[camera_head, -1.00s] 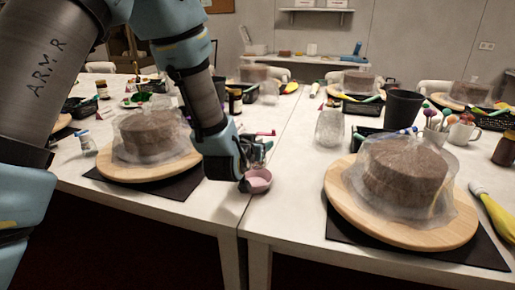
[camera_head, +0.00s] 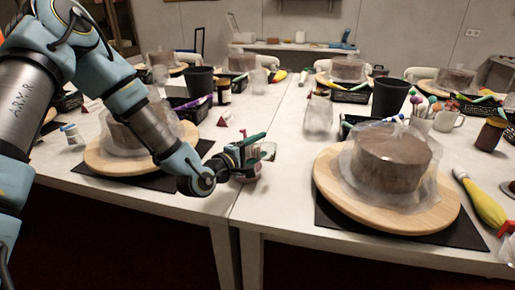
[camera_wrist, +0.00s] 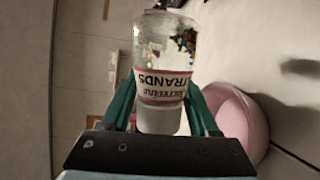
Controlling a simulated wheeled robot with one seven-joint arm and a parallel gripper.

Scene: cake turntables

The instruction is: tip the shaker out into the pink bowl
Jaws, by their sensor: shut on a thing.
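My gripper (camera_head: 252,150) is at the front edge of the tables, near the seam between them. It is shut on a clear shaker (camera_wrist: 163,70) with a white, red-edged label reading "STRANDS". Coloured sprinkles show inside, mostly toward the far end from my gripper. The shaker also shows in the head view (camera_head: 268,151), jutting out to the right of my fingers, apparently lying over sideways. The pink bowl (camera_wrist: 240,112) is just right of the shaker in the wrist view, partly cut off by my gripper. In the head view my gripper mostly hides the bowl.
Wrapped cakes on wooden turntables stand left (camera_head: 100,160) and right (camera_head: 330,190). A dark cup (camera_head: 390,98), a crumpled clear bag (camera_head: 318,115) and a yellow piping bag (camera_head: 482,203) are on the right table. The strip behind my gripper is fairly clear.

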